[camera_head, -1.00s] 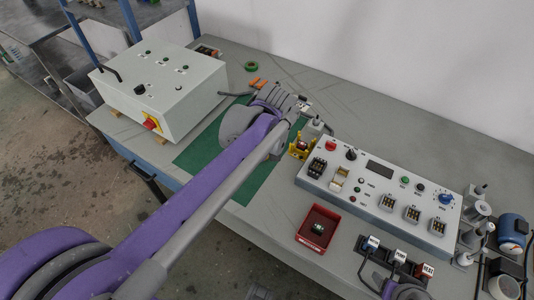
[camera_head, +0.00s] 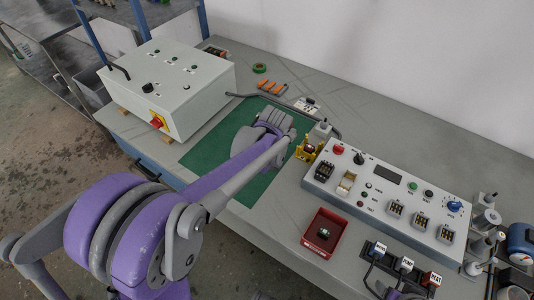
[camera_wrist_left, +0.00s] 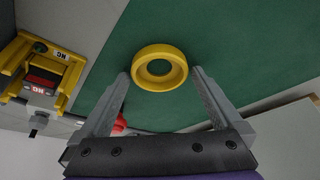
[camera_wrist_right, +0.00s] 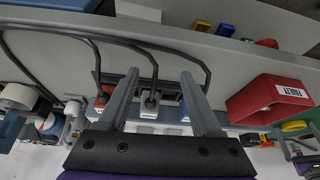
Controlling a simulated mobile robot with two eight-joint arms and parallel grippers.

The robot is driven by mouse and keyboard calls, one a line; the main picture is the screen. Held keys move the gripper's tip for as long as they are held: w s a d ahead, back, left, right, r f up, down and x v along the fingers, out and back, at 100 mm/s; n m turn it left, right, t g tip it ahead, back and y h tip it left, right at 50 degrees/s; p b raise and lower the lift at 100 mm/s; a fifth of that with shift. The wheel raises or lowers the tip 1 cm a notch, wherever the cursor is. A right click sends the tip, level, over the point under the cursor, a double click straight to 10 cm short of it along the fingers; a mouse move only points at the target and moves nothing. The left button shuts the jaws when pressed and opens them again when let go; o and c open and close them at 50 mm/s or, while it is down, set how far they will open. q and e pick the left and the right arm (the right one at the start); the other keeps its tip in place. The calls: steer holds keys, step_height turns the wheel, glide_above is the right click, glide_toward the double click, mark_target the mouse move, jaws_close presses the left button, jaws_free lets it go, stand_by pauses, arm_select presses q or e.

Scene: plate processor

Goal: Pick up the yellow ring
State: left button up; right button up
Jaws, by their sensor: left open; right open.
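The yellow ring (camera_wrist_left: 160,68) lies flat on the green mat (camera_wrist_left: 235,50) in the left wrist view. My left gripper (camera_wrist_left: 160,74) is open, with one fingertip on each side of the ring and nothing gripped. I cannot tell whether the fingers touch it. In the head view my left arm's end is over the green mat (camera_head: 210,145) and hides the ring. My right gripper (camera_wrist_right: 160,77) is open and empty over the bench front, near cables and switches.
A yellow fixture (camera_head: 312,150) with an NC block stands right of my left gripper, near the control panel (camera_head: 385,195). A red bin (camera_head: 322,233) sits in front of the panel. A grey box (camera_head: 165,90) stands left. Orange pieces (camera_head: 272,87) lie behind the mat.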

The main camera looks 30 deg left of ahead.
arm_select(q)
steer(key=c, duration=1.1)
